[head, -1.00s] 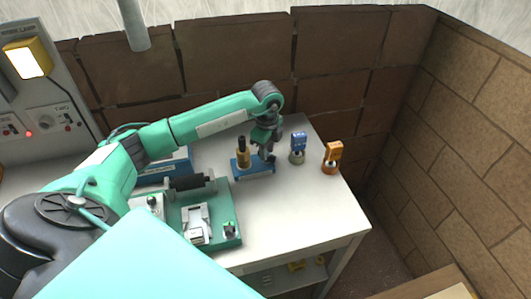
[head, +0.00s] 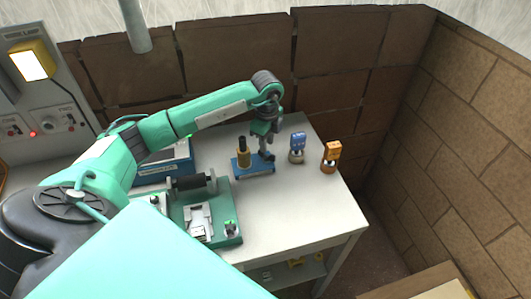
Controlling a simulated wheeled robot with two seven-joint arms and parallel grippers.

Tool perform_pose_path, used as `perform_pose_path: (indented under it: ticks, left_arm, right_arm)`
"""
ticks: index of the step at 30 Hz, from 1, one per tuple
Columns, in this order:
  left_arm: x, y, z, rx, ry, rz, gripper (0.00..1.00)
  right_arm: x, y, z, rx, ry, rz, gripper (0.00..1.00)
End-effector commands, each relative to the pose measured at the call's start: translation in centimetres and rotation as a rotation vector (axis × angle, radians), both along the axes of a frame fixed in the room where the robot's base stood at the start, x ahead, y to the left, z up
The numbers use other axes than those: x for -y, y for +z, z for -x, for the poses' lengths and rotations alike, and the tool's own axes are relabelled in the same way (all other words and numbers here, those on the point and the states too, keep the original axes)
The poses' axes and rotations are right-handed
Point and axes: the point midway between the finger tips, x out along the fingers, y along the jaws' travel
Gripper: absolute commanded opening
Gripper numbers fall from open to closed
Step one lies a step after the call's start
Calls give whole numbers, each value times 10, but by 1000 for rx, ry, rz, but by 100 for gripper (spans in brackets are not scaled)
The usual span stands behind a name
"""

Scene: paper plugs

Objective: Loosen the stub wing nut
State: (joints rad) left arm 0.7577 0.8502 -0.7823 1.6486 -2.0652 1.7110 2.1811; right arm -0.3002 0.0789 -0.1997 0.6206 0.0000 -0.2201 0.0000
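A small blue fixture (head: 255,171) stands on the white table, with an upright brass-and-black cylinder (head: 243,154) at its left end. My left gripper (head: 266,152) points down at the fixture's right end, just right of the cylinder. Its fingers overlap a small dark blue part there, so I cannot tell whether they touch or grip it. The stub wing nut cannot be told apart at this size; the gripper may hide it. My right gripper is not in view.
A blue-topped holder (head: 297,148) and an orange-topped holder (head: 331,158) stand to the right. A green machine (head: 226,234) and a blue box (head: 166,168) are to the left. The table's front right (head: 295,215) is clear. Brick walls close off the back and right.

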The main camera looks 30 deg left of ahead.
Motion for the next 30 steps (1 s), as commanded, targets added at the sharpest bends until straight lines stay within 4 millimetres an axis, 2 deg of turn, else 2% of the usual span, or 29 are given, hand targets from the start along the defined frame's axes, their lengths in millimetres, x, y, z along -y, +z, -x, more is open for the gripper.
perform_pose_path:
  ticks: [30]
  left_arm:
    - [0,-42,0,-1,-1,0,27]
  right_arm:
    - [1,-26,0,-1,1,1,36]
